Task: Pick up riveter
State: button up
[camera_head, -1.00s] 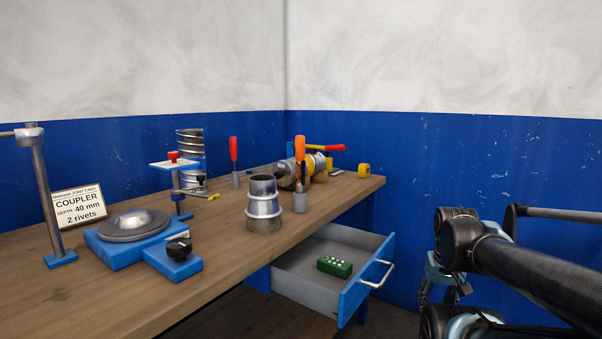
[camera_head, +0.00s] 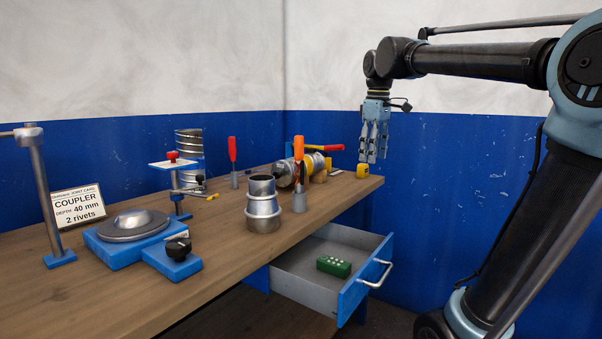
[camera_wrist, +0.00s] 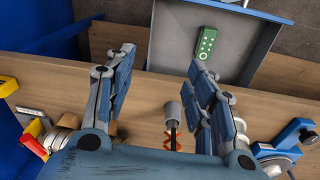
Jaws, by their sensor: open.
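An orange-handled tool (camera_head: 299,150) stands upright in a grey cup (camera_head: 300,201) near the table's front edge. It may be the riveter, but I cannot tell for certain. My gripper (camera_head: 373,156) hangs fingers down, to its right in the head view. In the wrist view my gripper (camera_wrist: 161,58) is open and empty. The orange tool (camera_wrist: 173,136) and its cup (camera_wrist: 173,110) show beyond and between the spread fingers, apart from them.
An open drawer (camera_head: 307,278) holding a green block (camera_head: 333,266) juts below the tabletop. A ribbed metal duct piece (camera_head: 263,205) stands beside the cup. A red-handled tool (camera_head: 232,150), a yellow tape measure (camera_head: 363,171) and a blue fixture (camera_head: 131,250) also occupy the table.

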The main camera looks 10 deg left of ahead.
jog(key=w+a+r+n, duration=0.4)
jog(key=a+r+n, duration=0.1)
jog(key=a+r, duration=0.6)
notch_tip(320, 180, up, 4)
jog(key=n+g, duration=0.1)
jog(key=n, duration=0.4)
send_over(300, 150)
jog(key=w, duration=0.2)
jog(key=f, duration=1.6)
jog(key=shift+s+a+f, duration=0.15)
jog(key=shift+s+a, duration=0.05)
jog(key=shift+a, duration=0.05)
jog(key=shift+c, duration=0.6)
grip_shut()
